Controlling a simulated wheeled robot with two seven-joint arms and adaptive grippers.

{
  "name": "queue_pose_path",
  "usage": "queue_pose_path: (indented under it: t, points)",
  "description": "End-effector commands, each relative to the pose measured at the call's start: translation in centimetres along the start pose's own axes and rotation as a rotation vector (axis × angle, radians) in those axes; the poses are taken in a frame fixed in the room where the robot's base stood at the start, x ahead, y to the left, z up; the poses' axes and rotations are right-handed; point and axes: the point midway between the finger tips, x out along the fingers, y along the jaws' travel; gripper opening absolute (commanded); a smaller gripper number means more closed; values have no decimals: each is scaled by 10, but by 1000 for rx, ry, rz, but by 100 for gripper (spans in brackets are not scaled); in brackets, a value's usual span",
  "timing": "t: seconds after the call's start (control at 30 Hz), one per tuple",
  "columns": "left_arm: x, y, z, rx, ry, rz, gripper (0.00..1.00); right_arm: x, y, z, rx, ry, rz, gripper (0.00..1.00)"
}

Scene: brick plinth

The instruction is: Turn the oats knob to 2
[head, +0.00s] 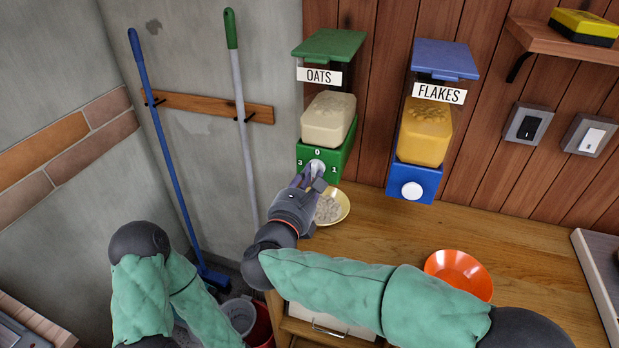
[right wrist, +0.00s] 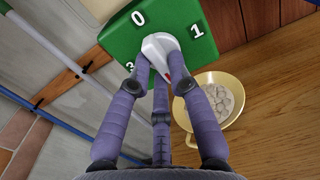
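The green oats dispenser (head: 328,160) hangs on the wall, with 0, 1 and 3 readable on its front around the white oats knob (head: 316,167). In the right wrist view, the knob (right wrist: 160,50) shows a red mark on its lower side. The 2 is hidden, so I cannot tell exactly which number the mark faces. My right gripper (head: 311,178) has its fingers (right wrist: 160,84) closed in around the knob's lower part, one on each side and one in the middle. My left gripper is out of view; only its arm shows.
A yellow bowl (head: 338,207) holding pale oats stands on the wooden counter (head: 380,235) below the dispenser. The blue flakes dispenser (head: 420,181) hangs to the right. An orange bowl (head: 458,272) sits near my right forearm.

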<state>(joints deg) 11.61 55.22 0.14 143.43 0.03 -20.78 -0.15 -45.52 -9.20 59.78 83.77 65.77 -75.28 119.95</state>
Motion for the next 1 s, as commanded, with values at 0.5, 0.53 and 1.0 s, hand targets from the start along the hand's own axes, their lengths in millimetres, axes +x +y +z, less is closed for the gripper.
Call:
queue_pose_path:
  t: [0.5,0.53,1.0]
  points:
    - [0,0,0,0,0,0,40,-6,0,-1,-2,0,1,44]
    - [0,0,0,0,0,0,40,-9,0,0,-2,0,2,44]
    - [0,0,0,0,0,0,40,-94,1,-2,-3,1,5,44]
